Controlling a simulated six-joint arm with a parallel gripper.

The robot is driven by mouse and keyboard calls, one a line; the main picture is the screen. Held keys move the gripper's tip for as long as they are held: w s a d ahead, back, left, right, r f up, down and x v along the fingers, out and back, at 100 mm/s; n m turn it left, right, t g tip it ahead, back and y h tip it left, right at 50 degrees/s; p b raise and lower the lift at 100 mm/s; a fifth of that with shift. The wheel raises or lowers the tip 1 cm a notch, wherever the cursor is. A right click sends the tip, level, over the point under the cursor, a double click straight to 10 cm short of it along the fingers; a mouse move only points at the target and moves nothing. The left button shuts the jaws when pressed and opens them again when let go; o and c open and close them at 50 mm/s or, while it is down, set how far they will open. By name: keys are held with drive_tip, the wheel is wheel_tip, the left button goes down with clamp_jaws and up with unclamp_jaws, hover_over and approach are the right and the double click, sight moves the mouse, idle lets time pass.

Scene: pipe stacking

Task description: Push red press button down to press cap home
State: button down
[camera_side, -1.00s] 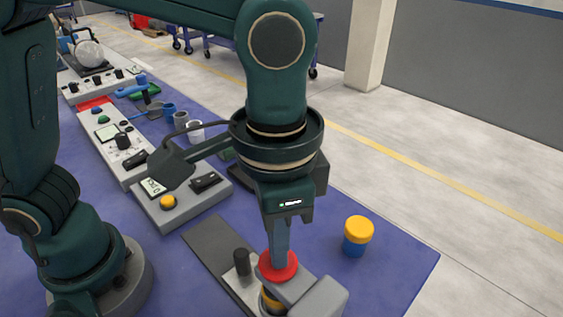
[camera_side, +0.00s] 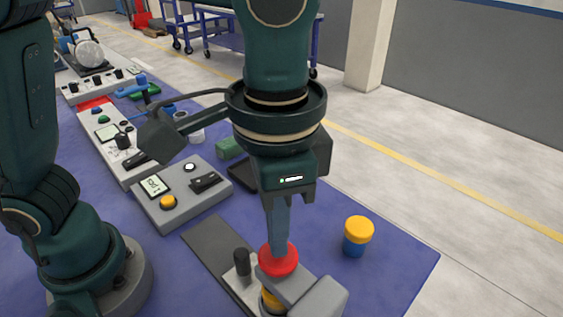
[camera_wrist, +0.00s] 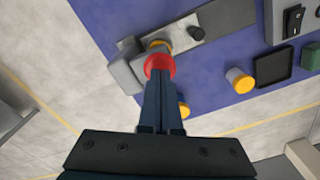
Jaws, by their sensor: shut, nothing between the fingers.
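The red press button (camera_side: 278,262) sits on top of a grey press fixture (camera_side: 318,299) near the front edge of the side view. It also shows in the wrist view (camera_wrist: 160,67). My gripper (camera_side: 277,250) points down over the button, its fingers shut and empty. The fingertips overlap the red disc, and I cannot tell whether they touch it. A yellow cap (camera_side: 271,300) is partly visible below the button. The fixture hides the rest, so how far down it sits is unclear.
A blue cylinder with a yellow top (camera_side: 358,236) stands right of the fixture on the blue mat (camera_side: 395,265). A black knob (camera_side: 242,262) rises just left of the button. A grey panel with a display (camera_side: 182,195) lies behind left. Bare mat lies at the right.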

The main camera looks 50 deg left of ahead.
drive_tip(key=shift+r, duration=2.25)
drive_tip(key=shift+w+a, duration=0.1)
drive_tip(key=a+r+n+t, duration=0.2)
drive_tip(key=a+r+n, duration=0.15)
drive_tip(key=a, duration=0.65)
drive_tip(key=s+a+f+n+t, duration=0.2)
drive_tip(key=a+f+t, duration=0.1)
drive_tip(key=a+f, duration=0.3)
drive_tip(key=shift+s+a+f+t, duration=0.2)
drive_tip(key=shift+a+f+t, duration=0.15)
drive_tip(key=shift+f, duration=0.7)
